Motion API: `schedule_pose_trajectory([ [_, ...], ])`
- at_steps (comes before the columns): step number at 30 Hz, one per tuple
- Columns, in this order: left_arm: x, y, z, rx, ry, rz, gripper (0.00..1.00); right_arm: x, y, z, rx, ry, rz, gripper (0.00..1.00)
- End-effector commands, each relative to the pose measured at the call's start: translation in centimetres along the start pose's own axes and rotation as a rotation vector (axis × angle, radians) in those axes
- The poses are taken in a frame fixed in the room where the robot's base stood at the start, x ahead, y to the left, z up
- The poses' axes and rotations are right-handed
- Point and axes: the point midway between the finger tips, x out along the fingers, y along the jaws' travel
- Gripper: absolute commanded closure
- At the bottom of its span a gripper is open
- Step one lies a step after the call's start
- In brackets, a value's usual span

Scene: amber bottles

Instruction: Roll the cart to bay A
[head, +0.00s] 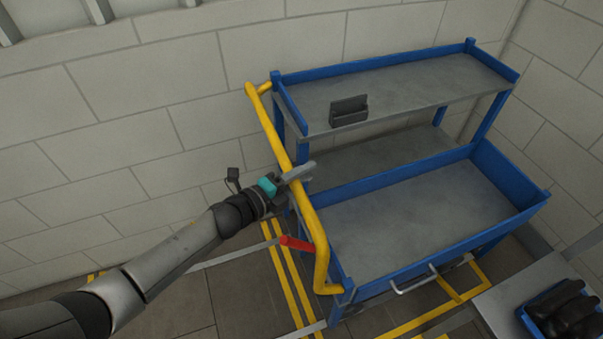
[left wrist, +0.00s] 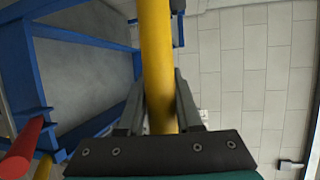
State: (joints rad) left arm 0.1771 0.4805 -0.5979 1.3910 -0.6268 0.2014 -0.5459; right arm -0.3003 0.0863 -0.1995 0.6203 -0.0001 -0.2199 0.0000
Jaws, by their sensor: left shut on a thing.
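The blue cart (head: 410,225) with grey shelves stands against the block wall in the head view. Its yellow push handle (head: 309,213) runs along the cart's left end. My left gripper (head: 290,175) is shut on the upper-middle part of that handle. In the left wrist view the yellow handle (left wrist: 156,60) passes between the two fingers of my left gripper (left wrist: 160,105). A red lever (head: 297,243) sticks out near the handle's lower part; it also shows in the left wrist view (left wrist: 22,150). My right gripper is not in view.
A small dark holder (head: 349,112) sits on the top shelf. Yellow floor lines (head: 284,275) run beside and under the cart. Walls close off the back and right.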

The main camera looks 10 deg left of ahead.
Motion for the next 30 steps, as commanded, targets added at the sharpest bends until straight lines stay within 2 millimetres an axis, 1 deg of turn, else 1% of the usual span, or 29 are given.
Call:
schedule_pose_trajectory([
  [7, 0.11, -0.1, 0.03, 0.001, -0.002, -0.001, 1.0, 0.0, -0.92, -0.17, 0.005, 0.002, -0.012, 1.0],
  [12, 0.1, -0.09, 0.05, 0.001, -0.003, 0.0, 1.0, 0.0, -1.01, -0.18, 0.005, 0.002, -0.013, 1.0],
  [13, 0.1, -0.08, 0.06, 0.001, -0.003, 0.0, 0.63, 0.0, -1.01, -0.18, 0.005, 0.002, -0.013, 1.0],
  [18, 0.1, -0.05, 0.04, 0.0, -0.003, 0.0, 0.44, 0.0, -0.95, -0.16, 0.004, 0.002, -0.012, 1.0],
  [20, 0.09, -0.04, 0.04, 0.0, -0.003, 0.0, 0.37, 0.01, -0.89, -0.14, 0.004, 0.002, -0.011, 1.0],
  [27, 0.06, 0.01, 0.02, 0.0, -0.002, 0.001, 0.37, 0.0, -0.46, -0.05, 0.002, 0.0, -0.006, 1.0],
  [30, -0.29, 0.03, 0.02, 0.0, -0.003, 0.001, 0.37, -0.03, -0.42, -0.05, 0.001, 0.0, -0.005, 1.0],
])
